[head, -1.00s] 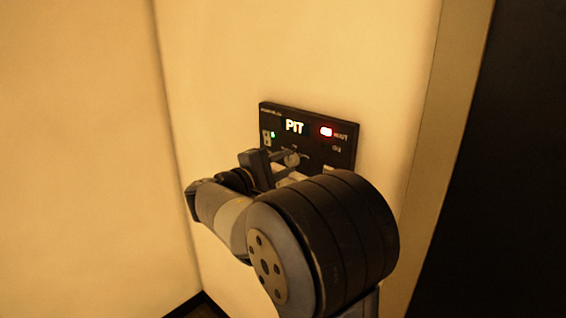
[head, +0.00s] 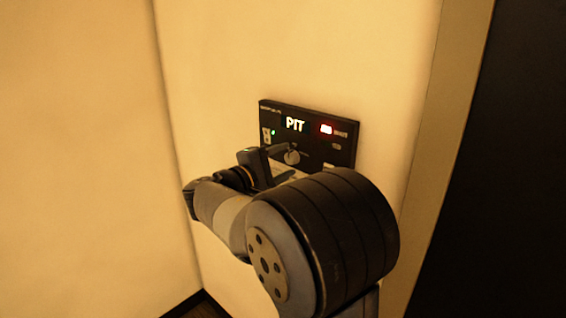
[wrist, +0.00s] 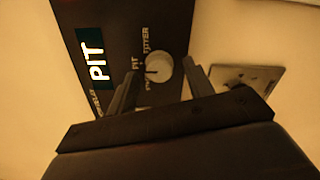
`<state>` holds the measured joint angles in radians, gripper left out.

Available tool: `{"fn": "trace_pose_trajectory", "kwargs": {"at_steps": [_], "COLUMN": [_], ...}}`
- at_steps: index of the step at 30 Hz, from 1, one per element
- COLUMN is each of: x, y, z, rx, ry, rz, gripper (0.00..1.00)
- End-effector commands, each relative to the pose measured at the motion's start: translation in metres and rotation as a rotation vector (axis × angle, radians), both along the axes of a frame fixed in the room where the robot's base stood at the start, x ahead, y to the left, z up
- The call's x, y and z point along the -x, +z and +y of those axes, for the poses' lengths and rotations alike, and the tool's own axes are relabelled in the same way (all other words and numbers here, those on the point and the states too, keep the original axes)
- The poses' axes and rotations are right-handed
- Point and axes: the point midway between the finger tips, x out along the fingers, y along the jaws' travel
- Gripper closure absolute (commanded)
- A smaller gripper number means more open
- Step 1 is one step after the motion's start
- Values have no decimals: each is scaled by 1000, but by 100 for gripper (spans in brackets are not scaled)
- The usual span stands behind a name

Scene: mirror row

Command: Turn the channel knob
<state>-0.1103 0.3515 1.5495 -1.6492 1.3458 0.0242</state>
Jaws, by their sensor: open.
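The channel knob (wrist: 159,68) is a round pale knob with a dark pointer line, on a black wall panel (wrist: 75,30). It also shows in the head view (head: 292,158), just beyond my gripper. The panel's display (head: 295,125) reads PIT. In the wrist view my gripper (wrist: 160,75) is open, with one finger on each side of the knob. The fingertips come up to about the knob's level in the picture; whether they touch it I cannot tell. The labels PIT and another word stand beside the knob.
A red lit indicator (head: 327,129) and a small green light (head: 273,132) are on the panel. A metal wall plate (wrist: 247,82) is close to the right finger in the wrist view. A dark opening (head: 510,170) lies to the right.

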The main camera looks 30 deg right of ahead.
Motion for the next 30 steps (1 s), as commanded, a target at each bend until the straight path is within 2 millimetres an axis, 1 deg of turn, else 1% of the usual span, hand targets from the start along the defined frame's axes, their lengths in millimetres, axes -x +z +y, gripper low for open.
{"fn": "trace_pose_trajectory", "kwargs": {"at_steps": [5,12,16,21,30], "x": [8,23,30,35,36], "y": [-2,-2,-1,-1,0], "z": [24,68,85,97,98], "rx": [0,-1,0,0,0], "ry": [4,5,3,1,0], "rz": [-1,0,-1,0,0], "gripper": [51,51,51,51,51]}}
